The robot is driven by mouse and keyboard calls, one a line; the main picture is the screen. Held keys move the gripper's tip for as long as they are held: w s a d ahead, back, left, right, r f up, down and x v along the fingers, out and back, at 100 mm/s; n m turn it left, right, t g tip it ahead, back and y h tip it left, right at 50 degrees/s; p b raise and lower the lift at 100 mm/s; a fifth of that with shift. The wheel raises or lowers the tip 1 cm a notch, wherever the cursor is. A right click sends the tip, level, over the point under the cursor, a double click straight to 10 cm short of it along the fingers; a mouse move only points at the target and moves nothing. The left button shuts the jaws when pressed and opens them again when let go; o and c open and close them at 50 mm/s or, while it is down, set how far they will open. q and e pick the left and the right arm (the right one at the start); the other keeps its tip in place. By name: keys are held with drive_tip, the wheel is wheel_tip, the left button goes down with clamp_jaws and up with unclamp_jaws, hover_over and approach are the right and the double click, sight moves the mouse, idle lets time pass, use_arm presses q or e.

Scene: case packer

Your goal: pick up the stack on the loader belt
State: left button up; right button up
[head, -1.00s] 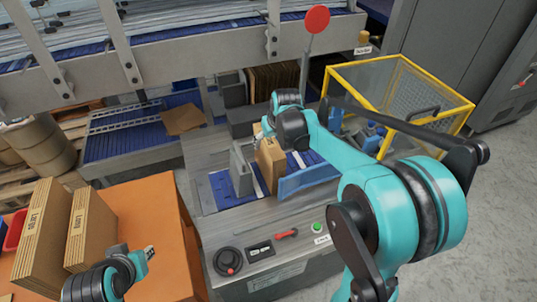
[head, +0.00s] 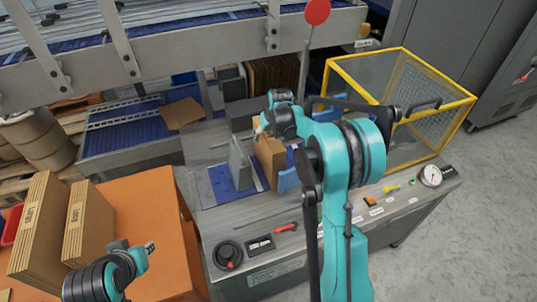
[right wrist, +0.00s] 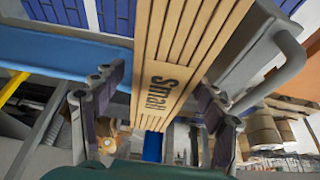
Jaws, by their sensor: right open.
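The brown cardboard stack (head: 270,160) stands upright on the blue loader belt (head: 226,180), between a grey plate on its left and a blue guide on its right. In the right wrist view the stack (right wrist: 182,60) shows layered edges and the word "Small". My right gripper (head: 262,130) is at the top of the stack in the head view, partly hidden by its own wrist. In the right wrist view its open fingers (right wrist: 155,108) lie on either side of the stack's near end; contact is not clear. My left gripper (head: 149,248) is over the orange table, away from the belt.
Two large cardboard stacks (head: 88,225) stand on the orange table (head: 160,215). A grey upright plate (head: 240,162) and a blue guide (head: 288,181) flank the belt. A yellow-framed cage (head: 440,110) and a red-disc post (head: 317,12) stand behind. Controls line the machine's front.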

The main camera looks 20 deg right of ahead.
drive_tip(key=shift+f, duration=0.2)
idle(0.6)
clamp_jaws()
